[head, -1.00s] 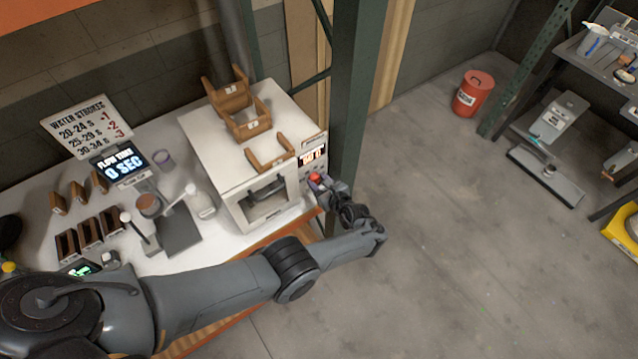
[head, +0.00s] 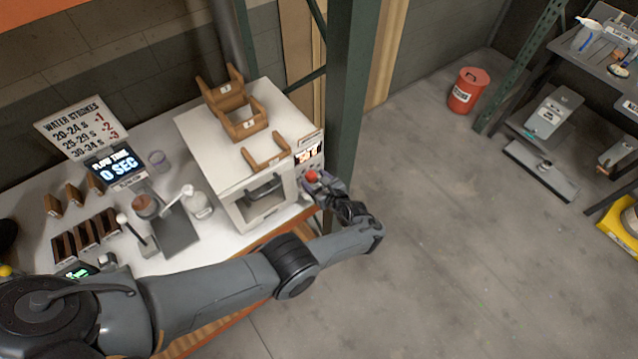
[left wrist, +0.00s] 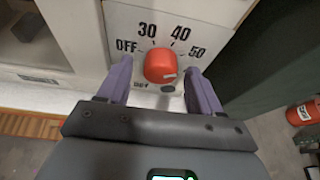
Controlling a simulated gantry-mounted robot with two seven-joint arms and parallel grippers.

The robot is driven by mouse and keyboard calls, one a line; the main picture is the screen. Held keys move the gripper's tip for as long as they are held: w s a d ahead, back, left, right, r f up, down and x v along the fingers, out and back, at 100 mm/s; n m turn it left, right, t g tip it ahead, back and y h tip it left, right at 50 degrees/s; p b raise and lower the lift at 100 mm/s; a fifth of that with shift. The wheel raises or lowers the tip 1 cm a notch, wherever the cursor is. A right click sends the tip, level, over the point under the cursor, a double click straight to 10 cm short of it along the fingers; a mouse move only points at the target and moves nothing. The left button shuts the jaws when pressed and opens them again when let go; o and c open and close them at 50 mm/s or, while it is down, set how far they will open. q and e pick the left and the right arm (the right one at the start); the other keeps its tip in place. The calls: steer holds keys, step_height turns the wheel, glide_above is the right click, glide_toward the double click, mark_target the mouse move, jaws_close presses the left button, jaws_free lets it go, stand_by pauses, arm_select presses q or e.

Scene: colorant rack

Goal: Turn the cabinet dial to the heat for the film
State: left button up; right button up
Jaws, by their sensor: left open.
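The cabinet (head: 205,150) is a white box on the bench with an open front bay. Its red dial (head: 311,176) is at the right end of its front, below a small lit display (head: 308,154) that I cannot read surely. In the left wrist view the dial (left wrist: 160,66) has OFF, 30, 40 and 50 printed around it. A pale mark shows on its lower right; its setting is unclear. My left gripper (left wrist: 158,68) is open, its purple fingers on either side of the dial, with visible gaps. My right gripper is out of view.
Wooden holders (head: 244,118) sit on the cabinet top. A green post (head: 350,100) stands close to the right of the dial. The bench at left holds a WATER STROKES sign (head: 80,128), a timer screen (head: 115,163) and bottles. Open floor lies to the right.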

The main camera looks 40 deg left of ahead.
arm_select(q)
steer(key=p+v, duration=0.3)
steer(key=v, duration=0.7)
steer(key=shift+d+r, duration=0.15)
steer(key=shift+d, duration=0.15)
steer(key=shift+s, duration=0.15)
stand_by(0.3)
